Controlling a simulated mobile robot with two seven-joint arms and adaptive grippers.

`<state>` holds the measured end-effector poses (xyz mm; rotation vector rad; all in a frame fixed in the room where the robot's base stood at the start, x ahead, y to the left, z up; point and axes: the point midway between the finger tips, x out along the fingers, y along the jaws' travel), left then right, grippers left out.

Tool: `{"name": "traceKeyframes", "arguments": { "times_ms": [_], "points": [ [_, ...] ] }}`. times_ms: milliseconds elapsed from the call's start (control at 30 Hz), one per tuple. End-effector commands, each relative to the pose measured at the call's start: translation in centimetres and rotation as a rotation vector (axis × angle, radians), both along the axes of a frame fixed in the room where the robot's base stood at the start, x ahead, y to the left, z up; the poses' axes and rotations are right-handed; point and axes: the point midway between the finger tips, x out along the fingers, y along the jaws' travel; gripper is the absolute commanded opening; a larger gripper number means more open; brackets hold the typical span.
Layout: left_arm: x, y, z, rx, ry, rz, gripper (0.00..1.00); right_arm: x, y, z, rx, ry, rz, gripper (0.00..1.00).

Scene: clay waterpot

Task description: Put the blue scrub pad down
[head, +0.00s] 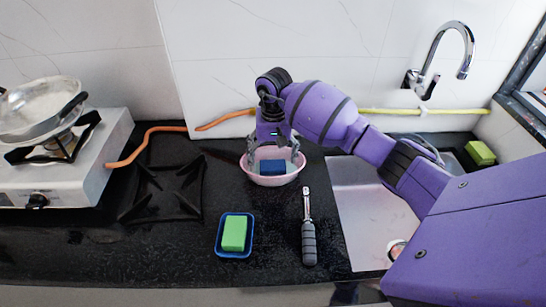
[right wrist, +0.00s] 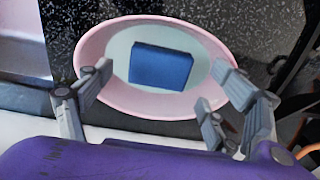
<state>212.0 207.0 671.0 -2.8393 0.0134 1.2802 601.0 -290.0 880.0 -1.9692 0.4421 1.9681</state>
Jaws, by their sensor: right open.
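The blue scrub pad (head: 272,167) lies inside a pink bowl (head: 272,181) on the black counter. In the right wrist view the pad (right wrist: 162,66) rests on the pale inside of the bowl (right wrist: 100,45), with clear space around it. My right gripper (head: 275,155) is at the bowl, reaching down from behind it. In the right wrist view the gripper's fingers (right wrist: 165,88) are spread wide on both sides of the pad and do not touch it. My left gripper is in neither view.
A green sponge (head: 234,233) sits in a blue tray (head: 221,249) in front. A grey-handled ratchet tool (head: 308,240) lies right of it. The sink (head: 358,215) is at the right, a black burner grate (head: 165,190) and white stove (head: 65,165) at the left.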

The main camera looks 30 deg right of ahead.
Motion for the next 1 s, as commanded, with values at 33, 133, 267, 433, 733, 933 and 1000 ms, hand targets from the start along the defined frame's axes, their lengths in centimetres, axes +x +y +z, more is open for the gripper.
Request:
{"name": "traceKeyframes", "arguments": {
  "times_ms": [33,133,267,433,733,933,1000],
  "points": [
    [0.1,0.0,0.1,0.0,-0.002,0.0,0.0,0.0,0.0,0.2,0.0,-0.001,0.0,0.84],
    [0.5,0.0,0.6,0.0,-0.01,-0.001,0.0,0.1,-0.1,1.5,-0.002,-0.006,-0.001,0.84],
    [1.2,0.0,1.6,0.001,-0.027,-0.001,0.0,0.2,-0.1,3.7,-0.003,-0.008,0.0,0.84],
    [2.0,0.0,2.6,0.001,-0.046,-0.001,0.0,0.1,-0.1,6.1,-0.002,-0.007,0.0,0.84],
    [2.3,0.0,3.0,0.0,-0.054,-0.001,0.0,0.0,0.0,7.0,0.0,0.0,0.0,0.84],
    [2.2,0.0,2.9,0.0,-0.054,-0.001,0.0,0.0,0.0,7.0,0.0,0.0,0.0,0.84],
    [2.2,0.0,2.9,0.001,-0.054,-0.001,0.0,0.0,0.0,7.0,0.0,0.0,0.0,0.84]
  ]
}}
